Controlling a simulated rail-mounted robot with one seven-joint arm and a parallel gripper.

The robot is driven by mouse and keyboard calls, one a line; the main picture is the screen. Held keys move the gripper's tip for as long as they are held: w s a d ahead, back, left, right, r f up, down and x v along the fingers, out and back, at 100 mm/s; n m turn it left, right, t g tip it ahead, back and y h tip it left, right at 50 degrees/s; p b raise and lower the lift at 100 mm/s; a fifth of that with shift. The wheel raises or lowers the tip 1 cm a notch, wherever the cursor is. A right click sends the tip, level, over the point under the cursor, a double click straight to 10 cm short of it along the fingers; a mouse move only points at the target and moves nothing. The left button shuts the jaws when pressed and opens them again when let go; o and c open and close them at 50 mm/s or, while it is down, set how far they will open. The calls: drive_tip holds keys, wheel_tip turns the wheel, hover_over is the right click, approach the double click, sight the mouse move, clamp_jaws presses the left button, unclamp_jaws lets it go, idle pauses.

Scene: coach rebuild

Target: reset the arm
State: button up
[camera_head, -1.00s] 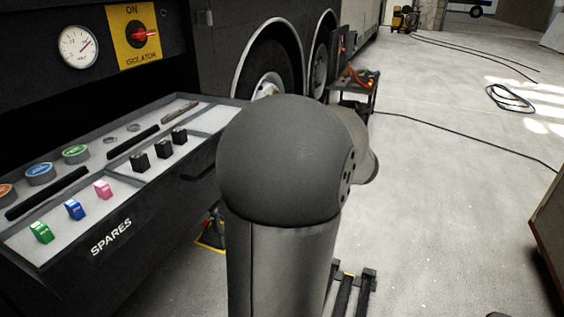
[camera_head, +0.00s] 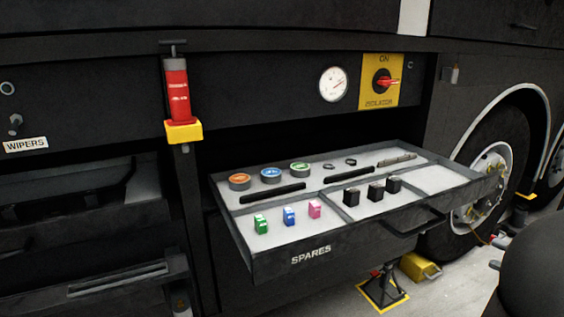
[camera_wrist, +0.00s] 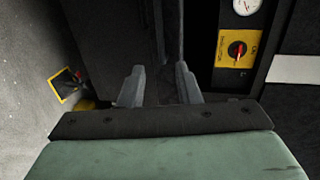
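My gripper (camera_wrist: 160,88) shows in the wrist view, its two grey fingers apart with nothing between them. It is not seen in the head view, where only a dark rounded part of my arm shows at the lower right. Beyond the fingers in the wrist view is the dark side of the coach. The yellow isolator plate (camera_wrist: 238,48) with its red switch lies up and to the right of the fingers, with the gauge (camera_wrist: 246,5) above it.
The open SPARES drawer (camera_head: 311,256) juts out from the coach, holding colored fuses, black relays and round caps. A red extinguisher-like cylinder (camera_head: 177,88) hangs left of it. A wheel (camera_head: 490,175), jack stand (camera_head: 384,290) and yellow chock (camera_head: 420,267) stand right. Floor is visible at lower right.

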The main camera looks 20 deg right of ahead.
drive_tip(key=w+a+n+g+y+p, duration=0.3)
drive_tip(key=w+a+g+p, duration=0.1)
drive_tip(key=a, duration=0.7)
drive_tip(key=w+a+n+g+y+p, duration=0.3)
drive_tip(key=w+a+g+p, duration=0.2)
drive_tip(key=a, duration=0.5)
drive_tip(key=s+a+r+n+g+h+p, duration=0.1)
drive_tip(key=s+a+n+g+h+p, duration=0.2)
drive_tip(key=a, duration=0.5)
drive_tip(key=s+a+r+n+g+h+p, duration=0.1)
drive_tip(key=s+a+n+g+h+p, duration=0.2)
drive_tip(key=a+n+p, duration=0.4)
drive_tip(key=shift+s+a+n+h, duration=0.3)
drive_tip(key=shift+s+a+h, duration=0.3)
drive_tip(key=shift+h, duration=0.5)
